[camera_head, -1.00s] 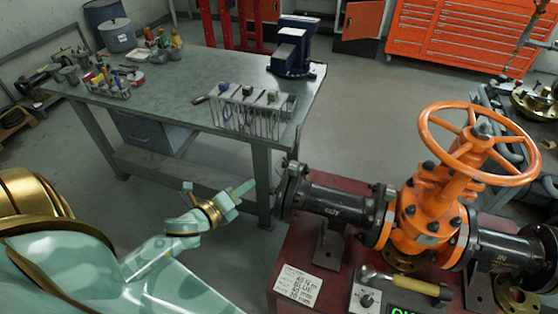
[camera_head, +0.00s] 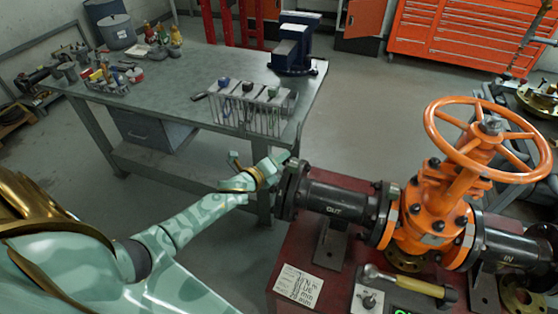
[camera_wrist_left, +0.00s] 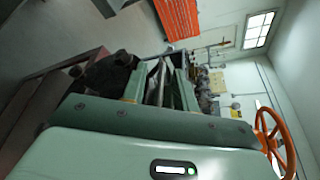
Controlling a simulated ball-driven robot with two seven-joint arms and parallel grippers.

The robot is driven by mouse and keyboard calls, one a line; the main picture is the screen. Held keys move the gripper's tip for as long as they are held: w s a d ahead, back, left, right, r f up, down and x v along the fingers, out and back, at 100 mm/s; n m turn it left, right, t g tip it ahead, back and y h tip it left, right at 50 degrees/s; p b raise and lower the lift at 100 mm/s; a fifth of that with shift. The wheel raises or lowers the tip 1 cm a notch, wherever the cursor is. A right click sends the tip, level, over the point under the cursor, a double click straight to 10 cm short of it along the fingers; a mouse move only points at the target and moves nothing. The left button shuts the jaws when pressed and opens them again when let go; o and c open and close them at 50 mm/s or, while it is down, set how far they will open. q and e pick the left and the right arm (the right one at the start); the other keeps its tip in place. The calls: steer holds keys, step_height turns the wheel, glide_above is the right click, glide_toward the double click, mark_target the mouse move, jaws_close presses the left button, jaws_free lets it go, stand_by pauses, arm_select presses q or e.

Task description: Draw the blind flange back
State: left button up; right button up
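The blind flange (camera_head: 287,190) is the dark round bolted plate at the left end of the black pipe marked OUT (camera_head: 335,202). It stands upright against the pipe's end flange; I cannot see a gap between them. My left gripper (camera_head: 279,160) is at the upper left edge of the blind flange, very close to it. Whether it touches is unclear. In the left wrist view, the two fingers (camera_wrist_left: 160,82) stand apart with pale strips between them, and dark bolted metal (camera_wrist_left: 105,73) lies just left of them. My right gripper is not in view.
The orange gate valve (camera_head: 436,205) with its handwheel (camera_head: 492,125) joins the pipe on the red stand (camera_head: 310,245). A hammer (camera_head: 408,283) and a white label (camera_head: 299,287) lie in front. A workbench (camera_head: 185,90) stands behind my left arm.

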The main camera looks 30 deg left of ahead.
arm_select(q)
jaws_close()
steer(key=shift+a+r, duration=0.1)
steer(key=shift+a, duration=0.4)
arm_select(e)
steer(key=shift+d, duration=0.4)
arm_select(q)
steer(key=shift+s, duration=0.1)
jaws_free()
steer(key=shift+a, duration=0.1)
steer(key=shift+s, duration=0.1)
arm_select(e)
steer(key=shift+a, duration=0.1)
